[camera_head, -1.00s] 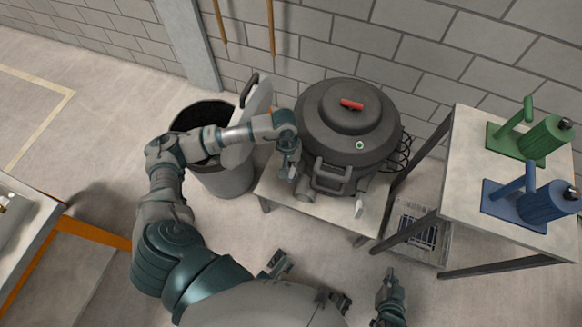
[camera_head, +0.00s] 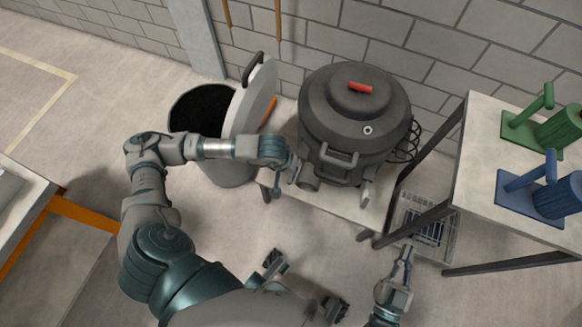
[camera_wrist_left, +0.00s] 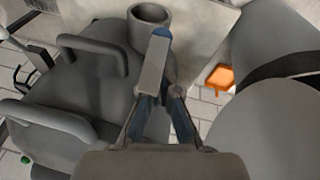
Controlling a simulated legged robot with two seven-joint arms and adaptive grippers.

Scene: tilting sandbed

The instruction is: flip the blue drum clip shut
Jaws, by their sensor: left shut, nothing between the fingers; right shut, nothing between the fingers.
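The grey drum (camera_head: 335,125), with a dark lid and red knob, stands on a low bench. It fills the left of the left wrist view (camera_wrist_left: 115,70). A flat grey clip with a blue tip (camera_wrist_left: 156,50) shows there just beyond my left fingers; whether they touch it I cannot tell. A pale clip (camera_head: 365,194) sits at the drum's lower right. My left gripper (camera_wrist_left: 162,98) is shut and empty; in the head view it hangs at the drum's left side, partly hidden by my wrist. My right gripper (camera_head: 407,252) is shut and empty, low in front of the bench.
An open bin (camera_head: 183,110) with its lid (camera_head: 250,100) tilted up stands left of the drum. A side table (camera_head: 487,190) on the right holds a blue device (camera_head: 552,195) and a green device (camera_head: 555,128). A wire crate (camera_head: 432,235) is on the floor.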

